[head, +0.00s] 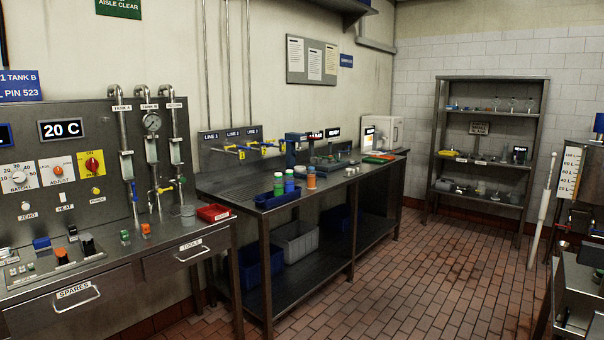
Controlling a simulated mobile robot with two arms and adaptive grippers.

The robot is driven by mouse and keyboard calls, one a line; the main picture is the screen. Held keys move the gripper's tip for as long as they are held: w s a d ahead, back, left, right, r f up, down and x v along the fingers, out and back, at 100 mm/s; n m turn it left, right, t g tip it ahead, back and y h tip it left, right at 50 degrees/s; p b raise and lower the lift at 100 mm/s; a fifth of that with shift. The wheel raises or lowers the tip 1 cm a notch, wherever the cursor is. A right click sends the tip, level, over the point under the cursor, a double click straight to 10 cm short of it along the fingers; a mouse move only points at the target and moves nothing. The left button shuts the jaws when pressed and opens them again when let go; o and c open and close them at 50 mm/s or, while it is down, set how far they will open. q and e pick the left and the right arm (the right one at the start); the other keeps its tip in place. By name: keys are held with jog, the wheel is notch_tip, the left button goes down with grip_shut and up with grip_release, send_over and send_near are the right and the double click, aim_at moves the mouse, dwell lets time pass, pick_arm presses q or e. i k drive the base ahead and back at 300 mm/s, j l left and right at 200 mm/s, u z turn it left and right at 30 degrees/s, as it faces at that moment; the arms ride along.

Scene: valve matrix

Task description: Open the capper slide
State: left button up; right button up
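No part labelled as a capper or its slide can be made out. A small blue bench machine (291,155) stands at the back of the long steel workbench (232,193), beside small dark units with lit displays. It is too small to tell whether it is the capper or whether any slide on it is open or shut. Neither of my grippers is in view.
A control console (110,220) with pipes, knobs and drawers stands at the left. A steel shelf rack (440,150) stands at the back right. Steel equipment (577,290) edges in at the right. The brick-tiled floor (420,285) in the middle is clear.

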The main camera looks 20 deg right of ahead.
aim_at(302, 170)
jog(key=i+l+u, duration=0.1)
jog(key=i+l, duration=0.3)
jog(key=i+l+u, duration=0.15)
jog(key=i+l, duration=0.25)
jog(key=l, duration=0.2)
